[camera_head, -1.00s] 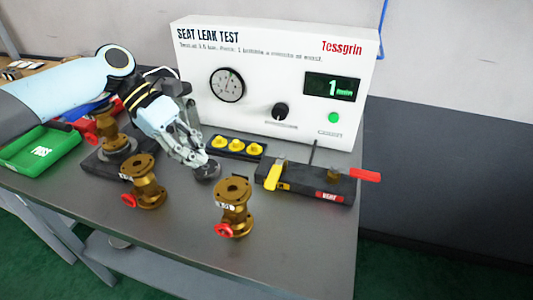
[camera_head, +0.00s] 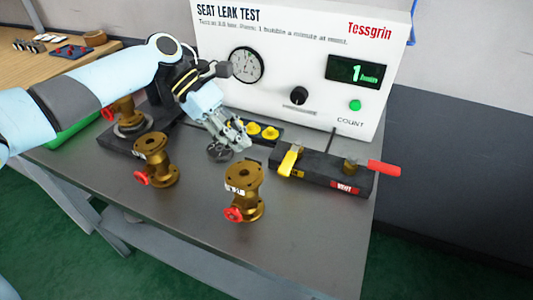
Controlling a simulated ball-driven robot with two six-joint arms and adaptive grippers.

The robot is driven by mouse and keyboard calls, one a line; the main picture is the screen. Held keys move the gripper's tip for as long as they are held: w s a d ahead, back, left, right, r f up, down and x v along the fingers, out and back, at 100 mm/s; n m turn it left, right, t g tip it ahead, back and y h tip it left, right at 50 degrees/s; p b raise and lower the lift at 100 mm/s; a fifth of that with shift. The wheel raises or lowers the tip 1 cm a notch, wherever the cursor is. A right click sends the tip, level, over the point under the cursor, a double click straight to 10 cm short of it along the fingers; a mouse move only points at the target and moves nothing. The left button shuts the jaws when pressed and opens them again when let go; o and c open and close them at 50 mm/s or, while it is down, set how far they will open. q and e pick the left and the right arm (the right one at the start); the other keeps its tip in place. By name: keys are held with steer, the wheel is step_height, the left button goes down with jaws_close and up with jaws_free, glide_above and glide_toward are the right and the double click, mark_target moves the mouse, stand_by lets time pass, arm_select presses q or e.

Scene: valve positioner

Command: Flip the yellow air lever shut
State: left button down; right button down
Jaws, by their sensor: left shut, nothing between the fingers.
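The yellow air lever (camera_head: 290,161) is on the left part of a dark block (camera_head: 318,177) on the bench. It leans slightly, with its lower end over the block's front edge. A red lever (camera_head: 383,168) sticks out at the block's right end, beside a small brass fitting. My left gripper (camera_head: 242,149) is shut and empty. It is left of the yellow lever, above the bench and apart from the lever, near a dark round handwheel-like piece (camera_head: 219,152). My right gripper is not in view.
Brass valves with red handwheels stand in front, one at the middle (camera_head: 244,193) and one further left (camera_head: 156,163). Another sits in a fixture behind my arm. The white test panel (camera_head: 300,60) stands behind.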

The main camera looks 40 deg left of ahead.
mark_target(291, 156)
arm_select(q)
steer(key=x, duration=0.3)
steer(key=shift+w+d+f, duration=0.1)
steer(key=shift+d+f, duration=0.05)
steer(key=shift+d, duration=0.15)
steer(key=shift+w+d, duration=0.25)
steer(key=shift+d, duration=0.9)
steer(key=shift+w+d, duration=0.15)
steer(key=shift+d, duration=0.4)
